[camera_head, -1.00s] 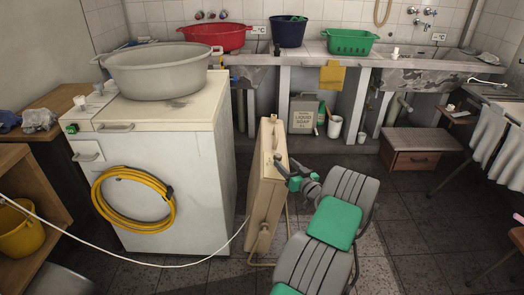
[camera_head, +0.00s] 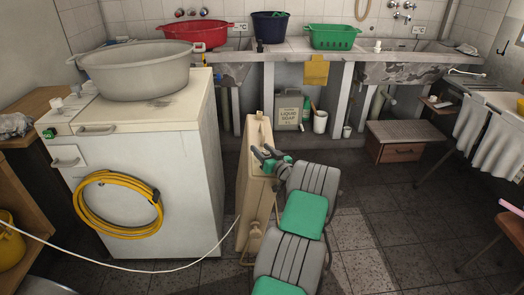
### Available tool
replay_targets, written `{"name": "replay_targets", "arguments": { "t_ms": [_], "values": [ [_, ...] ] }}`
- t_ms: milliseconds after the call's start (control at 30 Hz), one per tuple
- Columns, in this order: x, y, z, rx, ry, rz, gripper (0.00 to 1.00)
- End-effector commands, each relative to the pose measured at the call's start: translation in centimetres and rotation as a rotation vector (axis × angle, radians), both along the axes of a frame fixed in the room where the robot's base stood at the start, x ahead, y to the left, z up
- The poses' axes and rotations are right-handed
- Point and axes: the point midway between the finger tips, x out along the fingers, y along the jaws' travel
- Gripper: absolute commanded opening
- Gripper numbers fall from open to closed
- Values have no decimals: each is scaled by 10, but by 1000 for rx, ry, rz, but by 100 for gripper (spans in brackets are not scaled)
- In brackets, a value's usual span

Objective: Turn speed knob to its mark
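I cannot make out for certain which part is the speed knob, and no mark can be read. Small white knob-like parts (camera_head: 56,104) stand on the left of the white washing machine's top (camera_head: 150,112). A narrow beige upright unit (camera_head: 247,200) stands right of the machine, with a small rounded part (camera_head: 254,230) low on its near end. My gripper (camera_head: 262,152) is over the upper part of this beige unit, its dark fingers apart and pointing left. It looks open and empty. The fingers hide a little of the unit's top.
A grey basin (camera_head: 138,74) sits on the machine, and a coiled yellow hose (camera_head: 90,222) hangs on its front. A white cord (camera_head: 150,270) crosses the floor to the beige unit. Floor right of my arm is clear.

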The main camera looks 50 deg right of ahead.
Motion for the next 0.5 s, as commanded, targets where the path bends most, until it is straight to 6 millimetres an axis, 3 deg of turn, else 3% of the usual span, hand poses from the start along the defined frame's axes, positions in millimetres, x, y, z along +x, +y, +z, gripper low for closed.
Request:
{"name": "replay_targets", "arguments": {
  "t_ms": [500],
  "values": [
    [0,0,0,1,0,0,4]
  ]
}}
